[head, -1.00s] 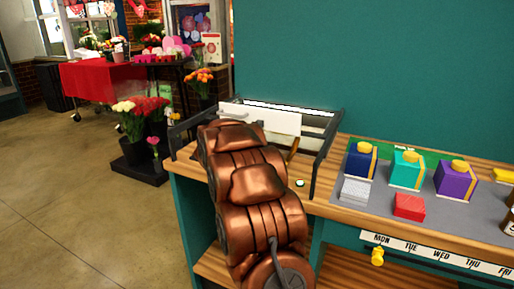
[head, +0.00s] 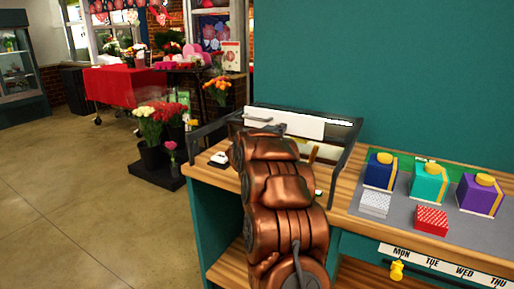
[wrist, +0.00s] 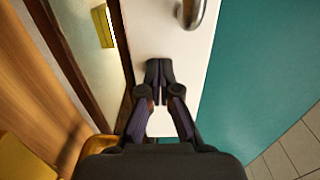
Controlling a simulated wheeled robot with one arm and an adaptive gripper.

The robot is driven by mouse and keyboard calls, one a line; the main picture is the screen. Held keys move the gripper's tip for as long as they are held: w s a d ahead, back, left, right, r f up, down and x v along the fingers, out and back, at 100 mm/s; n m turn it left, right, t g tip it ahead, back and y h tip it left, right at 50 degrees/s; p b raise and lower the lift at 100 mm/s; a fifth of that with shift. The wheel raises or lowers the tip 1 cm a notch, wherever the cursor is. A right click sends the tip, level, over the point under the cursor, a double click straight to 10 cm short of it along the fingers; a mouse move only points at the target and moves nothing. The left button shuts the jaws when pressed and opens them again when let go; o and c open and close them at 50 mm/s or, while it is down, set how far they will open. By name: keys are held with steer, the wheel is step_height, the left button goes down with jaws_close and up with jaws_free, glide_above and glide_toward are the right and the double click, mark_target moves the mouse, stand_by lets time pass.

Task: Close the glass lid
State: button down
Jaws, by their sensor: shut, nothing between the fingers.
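A dark-framed case (head: 345,152) stands on the left end of the wooden counter, partly hidden behind my copper arm. A pale panel (head: 298,125) with a metal handle (head: 258,119) lies across its top; I cannot tell whether this panel is the glass lid. In the wrist view the pale panel (wrist: 172,40) runs up the middle, with the curved handle (wrist: 196,12) at the top. My gripper (wrist: 158,68) is shut and empty, its fingertips over the panel, below the handle. I cannot tell whether they touch. My gripper is hidden in the head view.
Several boxes with yellow tops, including a teal one (head: 428,184), stand on a grey mat right of the case. A red box (head: 431,220) sits in front. A teal wall (head: 420,70) rises behind. Open floor (head: 80,200) lies left, with flower buckets (head: 152,158) beyond.

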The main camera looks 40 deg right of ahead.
steer(key=shift+s+r, duration=0.1)
steer(key=b+v, duration=0.2)
steer(key=v, duration=1.2)
steer(key=shift+b, duration=0.4)
